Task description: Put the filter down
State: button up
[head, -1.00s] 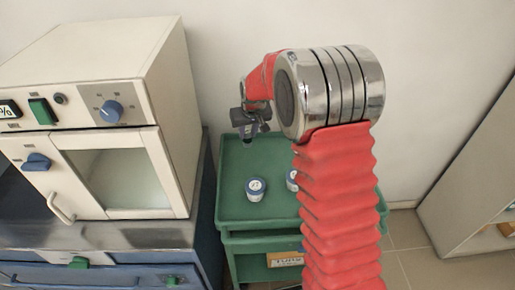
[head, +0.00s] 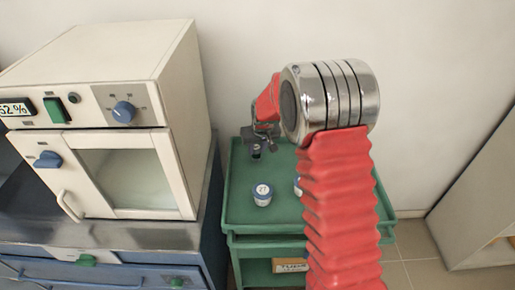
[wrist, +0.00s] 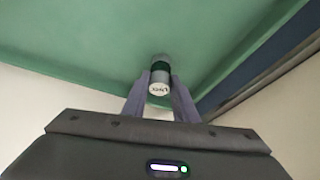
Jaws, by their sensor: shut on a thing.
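The filter (wrist: 160,68) is a small cylinder with grey ends, a dark green band and a pale printed face. In the wrist view it is between the two fingers of my gripper (wrist: 160,82), which is shut on it. In the head view my gripper (head: 264,144) is over the back left of the green trolley top (head: 235,208). The filter there is small and dark, partly hidden by the fingers. I cannot tell whether it touches the trolley top.
A jar with a white lid (head: 262,194) stands on the trolley in front of my gripper. A second jar (head: 297,187) is mostly hidden behind my red arm. A cream furnace (head: 150,80) stands close on the left, and a pale cabinet (head: 475,200) on the right.

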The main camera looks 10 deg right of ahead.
jog(key=o, duration=1)
jog(key=shift+o, duration=0.2)
jog(key=shift+r, duration=0.1)
jog(key=v, duration=1.2)
jog(key=shift+s, duration=0.1)
